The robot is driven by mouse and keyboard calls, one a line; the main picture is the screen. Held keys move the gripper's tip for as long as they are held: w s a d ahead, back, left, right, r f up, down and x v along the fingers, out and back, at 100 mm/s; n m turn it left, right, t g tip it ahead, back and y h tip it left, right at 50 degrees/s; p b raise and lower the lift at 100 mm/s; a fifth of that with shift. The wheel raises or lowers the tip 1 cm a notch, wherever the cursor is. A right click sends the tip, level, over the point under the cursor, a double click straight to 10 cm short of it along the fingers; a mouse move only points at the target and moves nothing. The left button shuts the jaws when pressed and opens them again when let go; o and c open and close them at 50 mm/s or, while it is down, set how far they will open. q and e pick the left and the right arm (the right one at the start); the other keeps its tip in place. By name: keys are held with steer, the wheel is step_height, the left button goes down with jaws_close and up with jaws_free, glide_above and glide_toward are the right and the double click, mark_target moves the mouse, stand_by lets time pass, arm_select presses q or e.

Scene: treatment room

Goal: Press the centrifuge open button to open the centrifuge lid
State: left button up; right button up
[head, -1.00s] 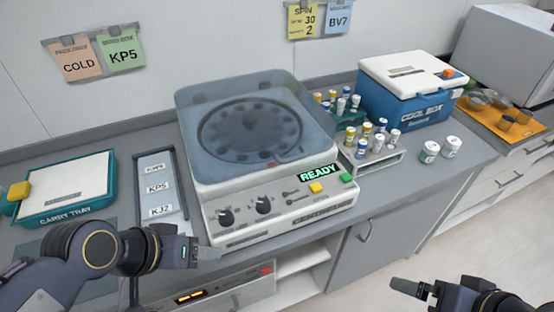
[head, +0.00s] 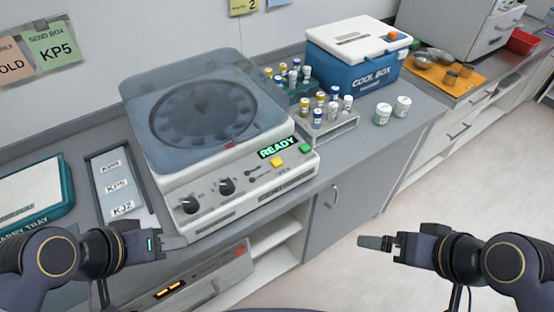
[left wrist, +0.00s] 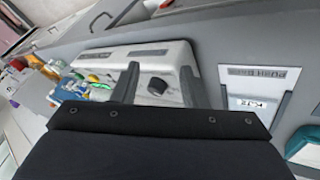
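The centrifuge (head: 245,192) stands on the counter with its translucent lid (head: 205,105) down over the rotor. Its front panel has a lit READY display (head: 277,148), a yellow button (head: 277,162), a green button (head: 305,149) and two dark knobs. The button labels are too small to read. My left gripper (head: 172,243) is in front of the panel's left end, apart from the buttons. In the left wrist view its two fingers (left wrist: 160,88) are spread, with a knob showing between them. My right gripper (head: 376,242) hangs over the floor, right of the centrifuge; its finger gap cannot be made out.
A rack of vials (head: 330,132) and two white jars (head: 393,110) stand right of the centrifuge. A blue cool box (head: 352,75) is behind them. A labelled tray (head: 120,185) and a carry tray (head: 30,200) lie left. Open floor is at the right.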

arm_select(q)
jaws_close()
stand_by(0.9)
stand_by(0.4)
